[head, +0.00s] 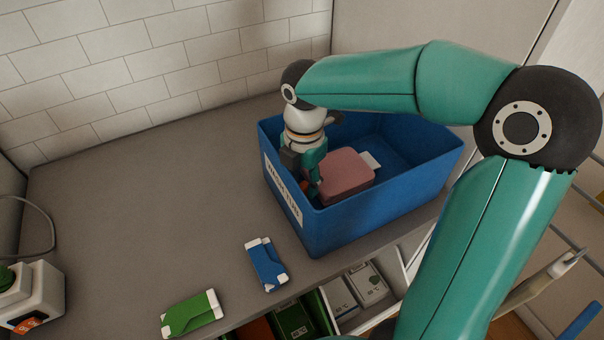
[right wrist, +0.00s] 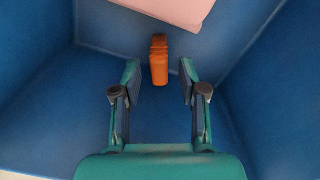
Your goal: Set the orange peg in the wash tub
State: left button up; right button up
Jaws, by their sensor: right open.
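The blue wash tub (head: 365,222) stands on the grey counter, with a label on its left wall. My right gripper (head: 308,182) reaches down inside it near that wall. In the right wrist view my right gripper (right wrist: 159,82) is open, its two fingers apart. The orange peg (right wrist: 159,58) lies in the tub, just ahead of and between the fingertips, with a gap on each side. In the head view the peg is mostly hidden by the gripper. My left gripper is not in view.
A pink block (head: 346,173) lies in the tub beside my gripper; it also shows in the right wrist view (right wrist: 180,8). A blue-and-white item (head: 266,264) and a green-and-white item (head: 191,313) lie on the counter. An open drawer (head: 398,268) holds boxes below the front edge.

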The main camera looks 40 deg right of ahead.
aim_at(304, 186)
notch_tip(304, 186, up, 12)
jog(key=p, duration=0.1)
dwell(0.4)
jog(key=shift+s+r, duration=0.1)
dwell(0.5)
